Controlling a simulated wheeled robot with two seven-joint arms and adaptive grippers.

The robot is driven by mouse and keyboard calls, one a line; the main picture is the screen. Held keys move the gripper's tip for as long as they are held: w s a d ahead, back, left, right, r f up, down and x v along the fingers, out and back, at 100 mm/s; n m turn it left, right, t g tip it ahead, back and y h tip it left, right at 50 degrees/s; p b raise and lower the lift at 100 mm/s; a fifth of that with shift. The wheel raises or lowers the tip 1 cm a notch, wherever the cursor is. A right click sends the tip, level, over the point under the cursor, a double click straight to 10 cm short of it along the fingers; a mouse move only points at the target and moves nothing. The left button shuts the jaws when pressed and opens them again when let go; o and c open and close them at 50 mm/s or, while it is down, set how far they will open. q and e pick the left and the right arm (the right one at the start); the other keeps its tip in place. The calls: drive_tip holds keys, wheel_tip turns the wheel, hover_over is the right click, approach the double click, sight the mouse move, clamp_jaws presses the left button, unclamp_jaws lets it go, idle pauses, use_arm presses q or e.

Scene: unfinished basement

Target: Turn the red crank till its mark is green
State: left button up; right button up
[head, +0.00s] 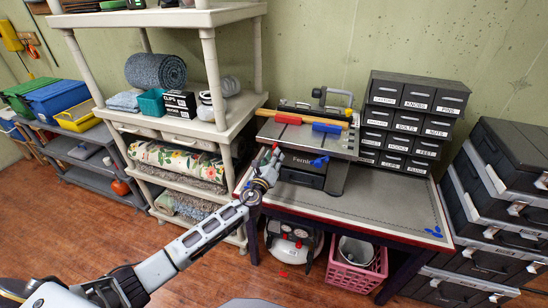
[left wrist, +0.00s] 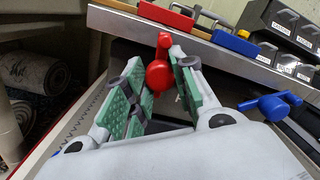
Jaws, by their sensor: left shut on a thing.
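The red crank (left wrist: 160,72) is in the left wrist view at the front edge of the machine on the workbench, with its round red part between my fingers. In the head view only a small red piece of the crank (head: 276,151) shows above my gripper. My left gripper (head: 268,165) is shut on the crank; its green-padded fingers (left wrist: 158,85) stand on both sides of it. I cannot make out the crank's mark. My right gripper is not in view.
A blue crank (head: 319,161) sits right of the red one on the same machine. A wooden bar with a red block (head: 289,118) and a blue block (head: 326,127) lies above. Labelled drawers (head: 412,122) stand behind. The workbench's right side (head: 385,205) is mostly clear.

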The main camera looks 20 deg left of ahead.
use_arm(q)
drive_tip(key=shift+s+f, duration=0.1)
drive_tip(key=shift+f, duration=0.05)
drive_tip(key=o, duration=1.1)
drive_tip(key=shift+c, duration=0.2)
drive_tip(key=s, duration=1.1)
drive_tip(key=shift+s+a+f, duration=0.25)
drive_tip(key=shift+s+f, duration=0.1)
drive_tip(key=shift+s, duration=0.05)
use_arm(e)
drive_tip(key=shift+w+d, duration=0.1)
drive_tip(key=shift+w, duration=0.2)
